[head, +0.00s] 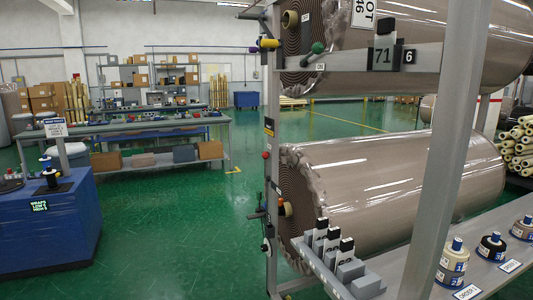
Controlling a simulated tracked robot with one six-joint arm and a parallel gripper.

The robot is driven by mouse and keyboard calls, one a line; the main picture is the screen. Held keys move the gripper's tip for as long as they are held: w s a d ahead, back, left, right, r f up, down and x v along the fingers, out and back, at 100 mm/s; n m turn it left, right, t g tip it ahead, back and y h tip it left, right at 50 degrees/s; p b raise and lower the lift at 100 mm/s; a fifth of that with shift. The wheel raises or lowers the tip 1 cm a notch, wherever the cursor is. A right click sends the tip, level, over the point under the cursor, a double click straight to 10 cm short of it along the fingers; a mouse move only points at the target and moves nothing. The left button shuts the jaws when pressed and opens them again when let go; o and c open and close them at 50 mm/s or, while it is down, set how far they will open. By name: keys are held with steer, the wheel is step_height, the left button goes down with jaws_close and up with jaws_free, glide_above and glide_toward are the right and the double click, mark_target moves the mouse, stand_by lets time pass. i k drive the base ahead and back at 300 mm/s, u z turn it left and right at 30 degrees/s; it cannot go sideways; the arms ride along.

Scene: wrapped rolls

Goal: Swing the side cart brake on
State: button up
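No part of my gripper shows in the head view. I cannot tell for sure which part is the side cart brake. A lever with a green knob (317,48) sits on the upper rail of the roll rack, above a small label (320,67) that seems to read "ON". Lower on that post are a small red knob (266,155) and a dark lever with an orange part (258,215).
Wrapped rolls lie on the rack, one low (390,185) and one high (450,40). A grey shelf (410,270) with small spools stands at lower right. A blue cabinet (45,235) is at left, before a long workbench (130,127). Green floor (175,245) between is clear.

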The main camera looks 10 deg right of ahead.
mark_target(265, 155)
steer(key=u, duration=0.3)
steer(key=i, duration=1.4)
steer(key=u, duration=0.45)
steer(key=i, duration=2.55)
steer(key=z, duration=0.1)
